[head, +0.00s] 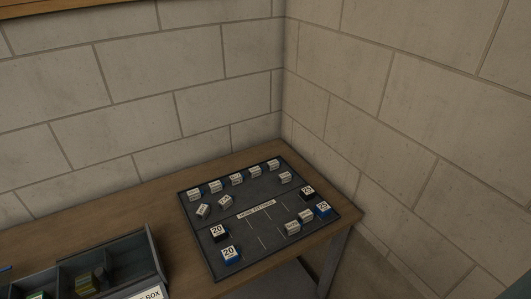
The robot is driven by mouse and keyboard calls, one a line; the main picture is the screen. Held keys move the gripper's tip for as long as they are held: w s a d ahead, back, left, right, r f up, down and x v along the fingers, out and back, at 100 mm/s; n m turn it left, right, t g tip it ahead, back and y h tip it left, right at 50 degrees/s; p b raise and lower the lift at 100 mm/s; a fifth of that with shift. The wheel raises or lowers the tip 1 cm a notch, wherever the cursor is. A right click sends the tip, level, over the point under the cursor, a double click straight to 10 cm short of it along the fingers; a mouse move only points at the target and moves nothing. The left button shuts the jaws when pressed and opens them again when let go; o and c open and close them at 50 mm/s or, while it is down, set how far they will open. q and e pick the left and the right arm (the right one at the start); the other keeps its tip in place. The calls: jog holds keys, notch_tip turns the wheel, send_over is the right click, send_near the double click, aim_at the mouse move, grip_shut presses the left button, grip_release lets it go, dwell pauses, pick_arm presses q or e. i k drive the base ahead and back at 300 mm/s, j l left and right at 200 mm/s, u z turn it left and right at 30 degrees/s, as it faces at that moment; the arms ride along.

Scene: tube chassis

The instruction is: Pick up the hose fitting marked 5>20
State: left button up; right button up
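A dark board (238,263) lies on the wooden table in the corner. Several small fittings with white labels stand on it, including a back row with one fitting (236,179) near its middle, two loose ones (203,211) at the left and a pair (293,227) at the lower right. Their small print is too tiny to read, so I cannot tell which is marked 5>20. Black pieces marked 20 (217,233) and blue pieces marked 20 (230,255) sit at the board's front left; similar black (308,192) and blue (323,209) pieces sit at its right. Neither gripper is in view.
A dark compartmented box (152,258) with a partly cut-off label stands at the lower left, with small coloured items inside. Block walls (380,120) close off the back and right. Bare wooden tabletop (170,230) lies between box and board.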

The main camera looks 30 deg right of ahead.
aim_at(293, 227)
jog(key=z, duration=1.15)
